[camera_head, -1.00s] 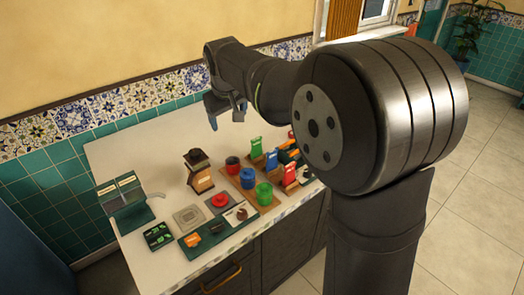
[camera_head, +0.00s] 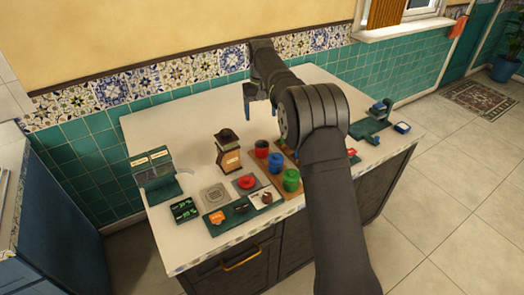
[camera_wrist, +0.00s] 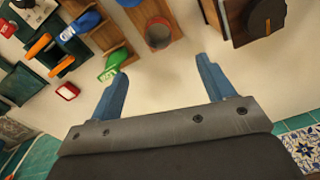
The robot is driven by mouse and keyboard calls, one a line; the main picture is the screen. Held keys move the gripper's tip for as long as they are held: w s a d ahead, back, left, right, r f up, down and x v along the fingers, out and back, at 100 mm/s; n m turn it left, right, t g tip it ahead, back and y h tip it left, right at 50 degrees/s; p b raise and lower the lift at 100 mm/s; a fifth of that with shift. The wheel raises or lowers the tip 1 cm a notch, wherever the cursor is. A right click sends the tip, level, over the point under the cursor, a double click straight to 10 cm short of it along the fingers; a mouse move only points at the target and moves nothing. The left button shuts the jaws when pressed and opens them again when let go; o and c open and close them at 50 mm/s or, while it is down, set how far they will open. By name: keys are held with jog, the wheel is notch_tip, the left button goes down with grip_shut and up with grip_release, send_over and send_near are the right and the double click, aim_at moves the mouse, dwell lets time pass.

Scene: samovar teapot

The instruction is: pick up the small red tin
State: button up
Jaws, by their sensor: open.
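My gripper (camera_wrist: 162,66) is open and empty, with its two blue fingers apart above the bare counter. In the head view, my gripper (camera_head: 259,114) hangs over the back of the counter. A small red tin with a pale top (camera_wrist: 67,91) lies on the counter in the wrist view, left of the left finger and clear of it. I cannot pick it out surely in the head view, where my arm covers part of the counter. A round red canister (camera_head: 262,148) stands on a wooden tray; it also shows in the wrist view (camera_wrist: 158,32).
A green packet (camera_wrist: 112,65) stands close to the left finger. Orange-topped items (camera_wrist: 62,66) are near the red tin. Blue (camera_head: 275,163) and green (camera_head: 291,180) canisters share the tray. A brown grinder-like object (camera_head: 228,152) stands left. The tiled wall (camera_head: 180,78) is behind.

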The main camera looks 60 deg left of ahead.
send_near(262, 147)
jog(key=shift+s+d+f, duration=0.5)
jog(key=shift+d, duration=0.15)
jog(key=shift+s+d+f, duration=0.45)
jog(key=shift+d+f, duration=0.05)
jog(key=shift+d, duration=0.1)
jog(key=shift+w+f, duration=0.15)
jog(key=shift+f, duration=1.2)
jog(key=shift+w+f, duration=0.1)
jog(key=shift+f, duration=1.2)
jog(key=c, duration=1.1)
